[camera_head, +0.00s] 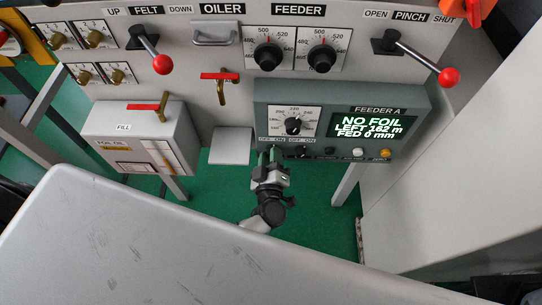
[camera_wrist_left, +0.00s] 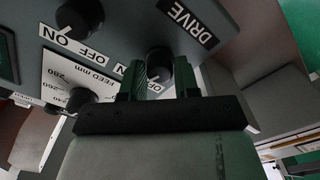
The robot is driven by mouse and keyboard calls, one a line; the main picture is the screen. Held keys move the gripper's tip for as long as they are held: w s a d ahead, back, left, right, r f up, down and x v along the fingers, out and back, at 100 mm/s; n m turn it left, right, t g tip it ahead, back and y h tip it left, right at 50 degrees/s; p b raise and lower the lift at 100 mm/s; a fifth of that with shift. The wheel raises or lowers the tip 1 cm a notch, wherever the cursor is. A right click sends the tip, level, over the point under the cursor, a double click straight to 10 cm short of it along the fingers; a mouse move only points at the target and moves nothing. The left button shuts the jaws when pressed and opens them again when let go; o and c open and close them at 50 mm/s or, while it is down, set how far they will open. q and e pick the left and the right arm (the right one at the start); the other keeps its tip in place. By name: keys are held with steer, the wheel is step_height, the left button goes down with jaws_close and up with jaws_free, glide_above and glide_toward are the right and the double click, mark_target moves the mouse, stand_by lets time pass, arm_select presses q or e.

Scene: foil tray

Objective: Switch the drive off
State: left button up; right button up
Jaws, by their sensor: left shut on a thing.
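The drive switch is a black knob (camera_wrist_left: 158,62) beside the black DRIVE label (camera_wrist_left: 188,22) in the left wrist view, with ON and OFF marks under it. My left gripper (camera_wrist_left: 160,78) has its two green-padded fingers on either side of this knob and is shut on it. Its pointer is too unclear to read. In the head view my left gripper (camera_head: 269,156) reaches up to the lower left edge of the grey feeder box (camera_head: 345,98) and hides the knob. My right gripper is not in view.
A second ON/OFF knob (camera_wrist_left: 80,18) is close beside, also seen in the head view (camera_head: 300,152). Above are a feed dial (camera_head: 293,126) and a display (camera_head: 368,126) reading NO FOIL. A grey surface (camera_head: 160,245) fills the foreground. Red-handled levers (camera_head: 162,64) stick out above.

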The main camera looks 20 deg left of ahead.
arm_select(q)
steer(key=n+b, duration=0.2)
steer(key=n, duration=0.7)
steer(key=shift+f+b, duration=0.2)
steer(key=shift+b, duration=0.1)
steer(key=shift+n, duration=0.3)
steer(key=o, duration=0.9)
steer(key=v, duration=1.1)
steer(key=shift+r, duration=0.1)
